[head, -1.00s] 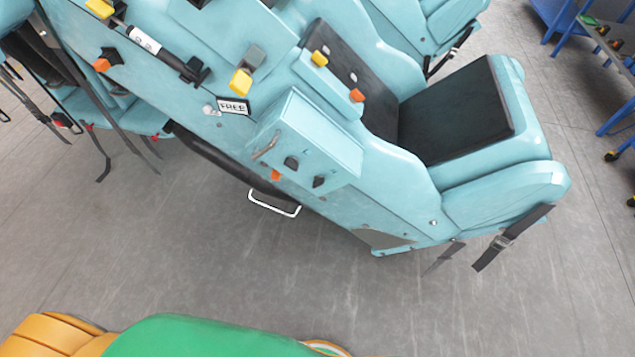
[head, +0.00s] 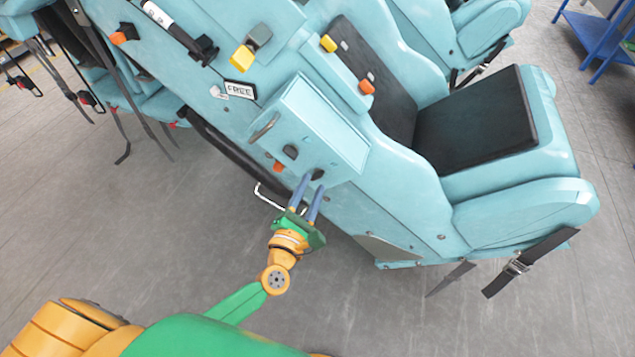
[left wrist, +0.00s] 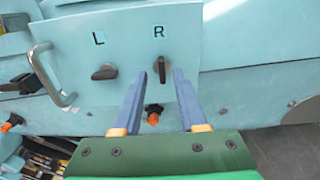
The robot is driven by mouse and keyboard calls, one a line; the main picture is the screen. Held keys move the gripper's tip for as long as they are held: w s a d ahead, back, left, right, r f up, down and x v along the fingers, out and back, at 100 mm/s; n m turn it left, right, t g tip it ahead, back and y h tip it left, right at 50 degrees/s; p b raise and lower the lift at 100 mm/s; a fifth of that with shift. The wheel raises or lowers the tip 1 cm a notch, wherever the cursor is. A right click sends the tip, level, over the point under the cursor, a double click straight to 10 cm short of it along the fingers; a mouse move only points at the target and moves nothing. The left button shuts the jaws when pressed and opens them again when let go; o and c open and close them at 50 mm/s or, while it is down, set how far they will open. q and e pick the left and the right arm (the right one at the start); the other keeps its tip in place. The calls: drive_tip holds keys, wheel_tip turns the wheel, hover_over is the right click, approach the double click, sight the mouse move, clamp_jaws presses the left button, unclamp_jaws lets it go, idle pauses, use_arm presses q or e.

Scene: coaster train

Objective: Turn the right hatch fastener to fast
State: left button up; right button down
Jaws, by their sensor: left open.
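The right hatch fastener (left wrist: 162,68) is a dark knob under the letter R on the pale blue hatch panel (left wrist: 130,38). In the left wrist view its grip stands upright. The left fastener (left wrist: 104,72), under the letter L, lies crosswise. In the head view both the right fastener (head: 318,173) and the left one (head: 290,152) show on the box front. My left gripper (head: 312,182) is open, its blue fingers pointing at the right fastener. In the left wrist view the fingertips (left wrist: 159,73) lie to either side of it; contact cannot be told. My right gripper is out of view.
A metal handle (left wrist: 50,78) sits left of the fasteners. An orange-tipped knob (left wrist: 153,114) is below the panel. A FREE sign (head: 240,89) and a yellow knob (head: 242,57) are on the car's side. Open grey floor (head: 150,230) lies in front of the car.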

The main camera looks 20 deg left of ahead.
sight(318, 175)
use_arm(q)
drive_tip(key=shift+w, duration=0.85)
drive_tip(key=shift+w+d, duration=0.2)
drive_tip(key=shift+w, duration=0.25)
drive_tip(key=shift+s, duration=0.1)
drive_tip(key=shift+c, duration=0.2)
clamp_jaws()
